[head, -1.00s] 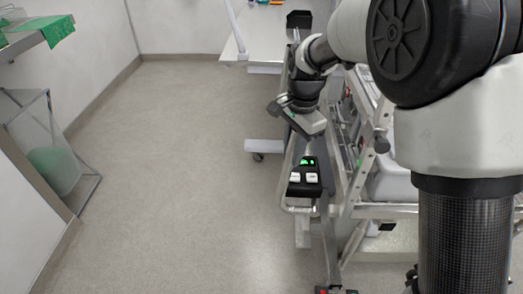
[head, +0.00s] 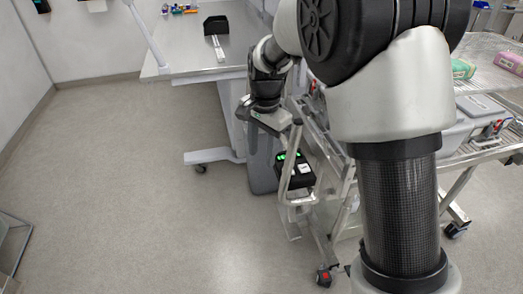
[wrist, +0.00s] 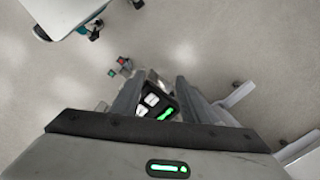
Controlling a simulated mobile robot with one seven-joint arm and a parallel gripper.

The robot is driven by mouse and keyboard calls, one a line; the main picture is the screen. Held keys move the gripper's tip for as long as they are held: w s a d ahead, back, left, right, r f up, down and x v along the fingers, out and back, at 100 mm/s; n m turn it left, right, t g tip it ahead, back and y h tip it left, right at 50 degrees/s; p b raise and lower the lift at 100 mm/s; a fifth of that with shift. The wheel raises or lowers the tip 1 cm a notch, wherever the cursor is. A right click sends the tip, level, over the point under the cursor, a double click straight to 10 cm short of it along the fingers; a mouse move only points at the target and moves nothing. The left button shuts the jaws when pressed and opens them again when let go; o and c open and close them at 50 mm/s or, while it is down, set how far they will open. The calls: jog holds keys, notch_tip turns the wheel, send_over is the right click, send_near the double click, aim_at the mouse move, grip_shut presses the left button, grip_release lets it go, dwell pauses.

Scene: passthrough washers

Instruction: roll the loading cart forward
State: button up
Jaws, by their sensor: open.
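The loading cart (head: 476,158) is a metal frame with shelves, at the right in the head view, partly hidden by my arm. Its near end carries a black control box (head: 293,170) with green lights and white buttons. My gripper (head: 268,122) is above the box, by the cart's upright bars. In the wrist view my gripper's fingers (wrist: 160,82) are apart, and the control box (wrist: 154,104) shows between them. I cannot tell whether a finger touches the cart. A cart caster with a red part (head: 324,277) stands on the floor.
A grey container (head: 262,168) is behind the control box. The floor (head: 120,190) at the left is clear.

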notch_tip(320, 180, up, 17)
jog(key=p, duration=0.1)
jog(key=shift+s+d+r, duration=0.2)
jog(key=shift+s+d, duration=0.1)
jog(key=shift+d, duration=0.05)
jog(key=shift+s+a, duration=0.1)
